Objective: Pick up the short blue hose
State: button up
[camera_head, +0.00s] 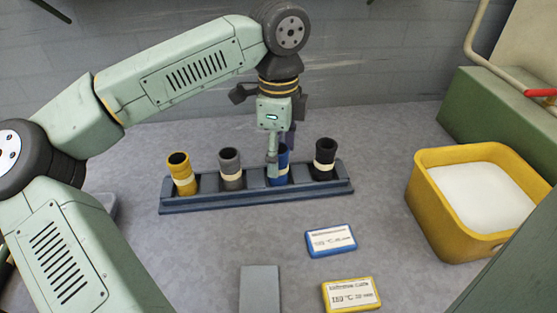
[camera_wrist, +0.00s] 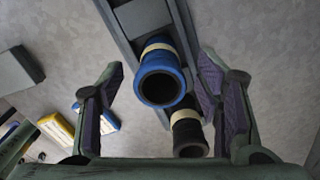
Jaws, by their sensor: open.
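The short blue hose (camera_head: 283,160) stands upright in a dark blue rack (camera_head: 250,197), third from the left, with a cream band around it. My gripper (camera_head: 280,160) is above and partly in front of it in the head view, hiding part of the hose. In the wrist view my gripper (camera_wrist: 165,95) is open, with its two purple-padded fingers apart. The blue hose (camera_wrist: 160,75) shows its open end between the fingers, with a gap on each side. I see no contact.
In the rack stand a yellow hose (camera_head: 182,173), a grey hose (camera_head: 231,169) and a black hose (camera_head: 325,159), the black one close beside the blue. A blue-framed card (camera_head: 331,241), a yellow-framed card (camera_head: 351,295) and a grey plate (camera_head: 259,289) lie in front. A yellow bin (camera_head: 433,205) stands right.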

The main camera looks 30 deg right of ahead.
jog(key=shift+f, duration=0.15)
grip_shut()
dwell(0.6)
